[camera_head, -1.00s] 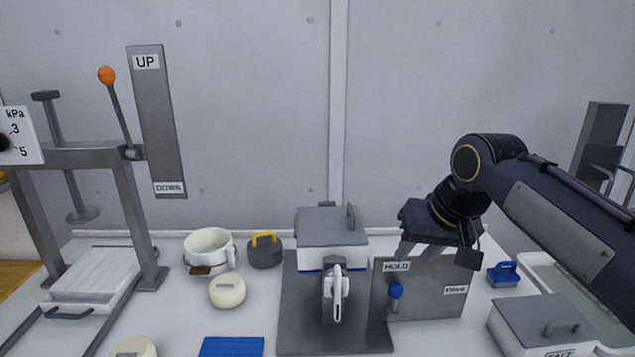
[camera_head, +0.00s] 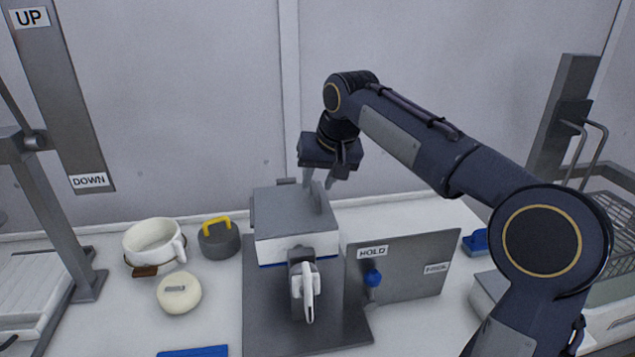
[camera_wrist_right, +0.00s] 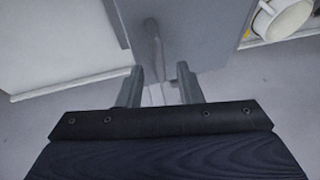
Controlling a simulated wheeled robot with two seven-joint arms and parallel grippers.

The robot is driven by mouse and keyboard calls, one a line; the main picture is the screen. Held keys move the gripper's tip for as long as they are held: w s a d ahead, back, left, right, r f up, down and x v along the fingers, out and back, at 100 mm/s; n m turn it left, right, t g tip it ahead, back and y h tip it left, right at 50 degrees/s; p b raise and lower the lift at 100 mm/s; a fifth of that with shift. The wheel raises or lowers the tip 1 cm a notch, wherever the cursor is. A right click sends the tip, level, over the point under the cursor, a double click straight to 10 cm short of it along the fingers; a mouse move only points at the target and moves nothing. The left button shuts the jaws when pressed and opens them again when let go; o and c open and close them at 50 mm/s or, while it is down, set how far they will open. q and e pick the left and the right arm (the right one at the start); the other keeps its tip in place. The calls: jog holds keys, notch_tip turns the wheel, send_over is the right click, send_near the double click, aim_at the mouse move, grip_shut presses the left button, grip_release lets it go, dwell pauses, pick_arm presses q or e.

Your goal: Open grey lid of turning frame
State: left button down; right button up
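The turning frame (camera_head: 297,245) is a white box with a blue line, standing on a dark grey base plate. Its grey lid (camera_head: 275,208) lies flat on top and looks shut. An upright grey bar handle (camera_head: 318,198) stands on the lid's right part. My right gripper (camera_head: 319,187) points down over the lid at this handle. In the right wrist view its two fingers (camera_wrist_right: 159,88) are apart, with the handle (camera_wrist_right: 154,42) ahead between their lines. I cannot tell whether a finger touches it. My left gripper is not in view.
A grey panel marked HOLD (camera_head: 415,268) with a blue knob (camera_head: 373,278) stands right of the frame. A white pot (camera_head: 150,240), a dark weight with yellow handle (camera_head: 218,240) and a cream round piece (camera_head: 179,293) stand left. A tall lever stand (camera_head: 65,95) is far left.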

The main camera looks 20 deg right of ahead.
jog(key=shift+w+f, duration=0.15)
jog(key=shift+f, duration=0.3)
jog(key=shift+c, duration=0.4)
grip_shut()
jog(key=shift+r, duration=0.1)
